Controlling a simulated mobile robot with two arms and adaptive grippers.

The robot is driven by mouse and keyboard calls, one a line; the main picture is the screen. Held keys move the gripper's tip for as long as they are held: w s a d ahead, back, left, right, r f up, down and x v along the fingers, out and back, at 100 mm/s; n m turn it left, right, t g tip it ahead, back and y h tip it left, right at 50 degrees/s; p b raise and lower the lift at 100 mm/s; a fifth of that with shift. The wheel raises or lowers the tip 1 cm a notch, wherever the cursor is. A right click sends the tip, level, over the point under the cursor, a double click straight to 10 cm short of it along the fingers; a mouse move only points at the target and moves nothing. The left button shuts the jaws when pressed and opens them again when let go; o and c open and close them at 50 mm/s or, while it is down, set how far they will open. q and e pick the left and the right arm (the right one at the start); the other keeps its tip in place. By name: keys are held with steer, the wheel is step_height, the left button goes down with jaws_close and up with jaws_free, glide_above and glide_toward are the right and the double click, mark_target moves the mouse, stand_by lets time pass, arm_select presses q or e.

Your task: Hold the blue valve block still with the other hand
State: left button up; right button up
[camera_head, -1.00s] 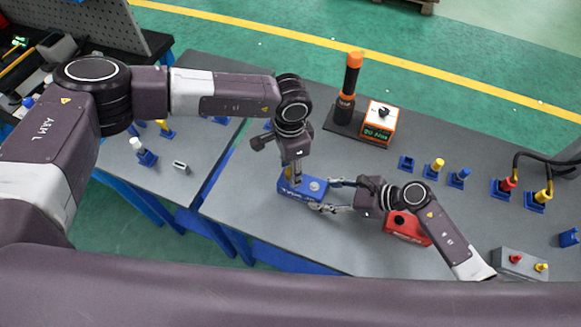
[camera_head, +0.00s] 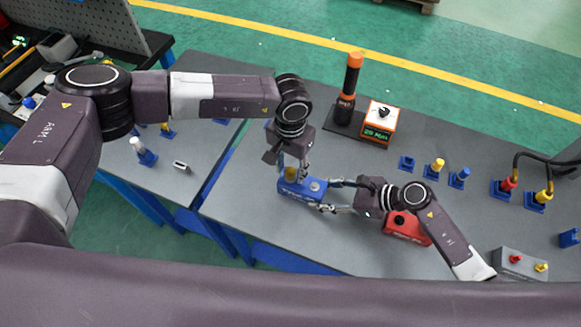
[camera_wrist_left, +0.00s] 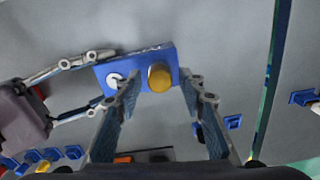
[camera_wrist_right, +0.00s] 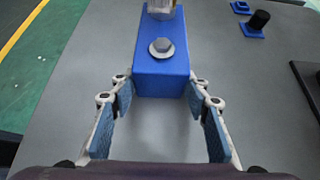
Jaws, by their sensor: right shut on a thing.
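The blue valve block (camera_head: 314,187) lies on the grey table in the middle of the head view. A brass-yellow round cap (camera_wrist_left: 160,77) stands at one end of its top and a grey bolt (camera_wrist_right: 161,48) at the other. My right gripper (camera_head: 327,196) is shut on the block's bolt end, one finger on each side, as the right wrist view also shows. My left gripper (camera_head: 293,168) is open above the cap end. In the left wrist view its fingers (camera_wrist_left: 160,92) are spread, with the cap between and beyond them, apparently not touching it.
A black and orange tool (camera_head: 349,80) stands beside an orange-and-white box with a display (camera_head: 379,121) behind the block. A red case (camera_head: 407,228) lies under my right wrist. Several blue holders with plugs (camera_head: 434,168) line the right side. A gap separates the left table.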

arm_select(q)
steer(key=n, duration=0.4)
steer(key=shift+n, duration=0.4)
steer(key=n, duration=0.4)
steer(key=shift+n, duration=0.4)
steer(key=n, duration=0.4)
steer(key=shift+n, duration=0.4)
steer(key=n, duration=0.4)
jaws_close()
steer(key=m, duration=0.5)
